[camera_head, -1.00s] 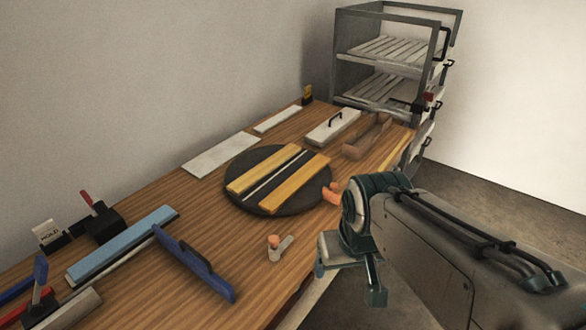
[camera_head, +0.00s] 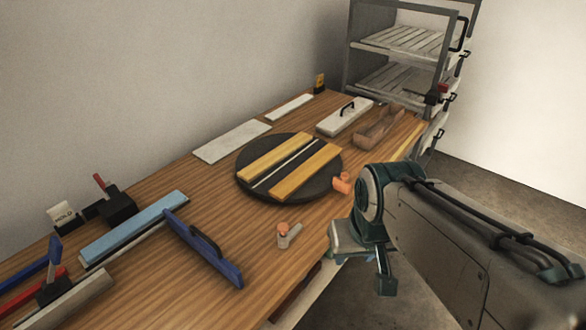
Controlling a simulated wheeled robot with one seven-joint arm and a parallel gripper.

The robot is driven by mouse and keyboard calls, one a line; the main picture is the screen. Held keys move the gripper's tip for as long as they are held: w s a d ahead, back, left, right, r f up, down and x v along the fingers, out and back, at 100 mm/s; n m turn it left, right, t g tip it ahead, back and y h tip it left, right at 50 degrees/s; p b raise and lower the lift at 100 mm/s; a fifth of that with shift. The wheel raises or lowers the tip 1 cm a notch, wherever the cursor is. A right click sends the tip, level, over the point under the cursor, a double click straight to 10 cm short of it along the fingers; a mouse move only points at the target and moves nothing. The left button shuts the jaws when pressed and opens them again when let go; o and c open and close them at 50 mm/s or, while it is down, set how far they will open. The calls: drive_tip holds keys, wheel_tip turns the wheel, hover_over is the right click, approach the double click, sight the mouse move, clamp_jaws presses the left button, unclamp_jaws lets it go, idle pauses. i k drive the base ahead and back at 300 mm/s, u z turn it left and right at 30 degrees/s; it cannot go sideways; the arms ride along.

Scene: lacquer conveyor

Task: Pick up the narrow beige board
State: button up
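Two narrow yellow-beige boards lie side by side on a dark round turntable (camera_head: 262,194): a far one (camera_head: 275,156) and a near one (camera_head: 305,171), with a thin pale strip (camera_head: 287,164) between them. Two paler off-white boards lie flat behind, a wider one (camera_head: 231,141) and a small narrow one (camera_head: 289,107). I cannot tell for sure which of these is the named board. My gripper (camera_head: 364,262) hangs beyond the table's right front edge, pointing down. Its two fingers are spread, nothing shows between them, and it is apart from every board.
A small orange-topped piece (camera_head: 289,235) and an orange piece (camera_head: 342,182) lie near the front edge. A blue-handled tool (camera_head: 203,248) and a blue block (camera_head: 134,228) are on the left. A handled float (camera_head: 345,117), a brown trough (camera_head: 378,126) and a rack (camera_head: 400,70) stand behind.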

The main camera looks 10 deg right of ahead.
sight(284, 188)
drive_tip(key=z, duration=0.6)
drive_tip(key=k, duration=1.8)
drive_tip(key=z, duration=0.3)
drive_tip(key=i, duration=1.4)
drive_tip(key=z, duration=0.35)
drive_tip(key=i, duration=1.2)
drive_tip(key=u, duration=1.4)
drive_tip(key=i, duration=0.65)
drive_tip(key=u, duration=0.75)
